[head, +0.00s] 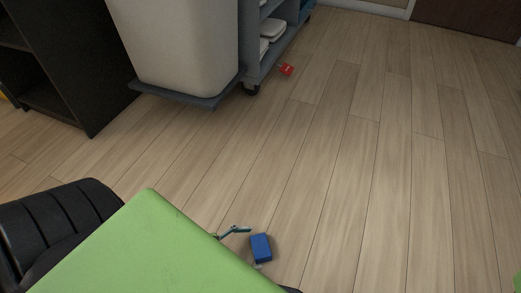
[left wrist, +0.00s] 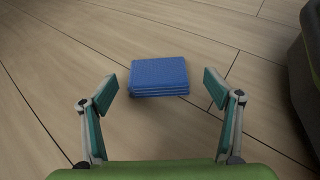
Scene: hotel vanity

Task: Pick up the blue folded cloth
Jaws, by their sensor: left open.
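The blue folded cloth (head: 261,247) lies on the wooden floor near the bottom of the head view, just right of the green body part. In the left wrist view the cloth (left wrist: 159,76) is a flat stack of several layers, centred ahead of the fingers. My left gripper (left wrist: 162,85) is open, with one teal-padded finger on each side of the cloth's near part and gaps on both sides. The right gripper is not in view.
A dark cabinet (head: 60,70) is at far left.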

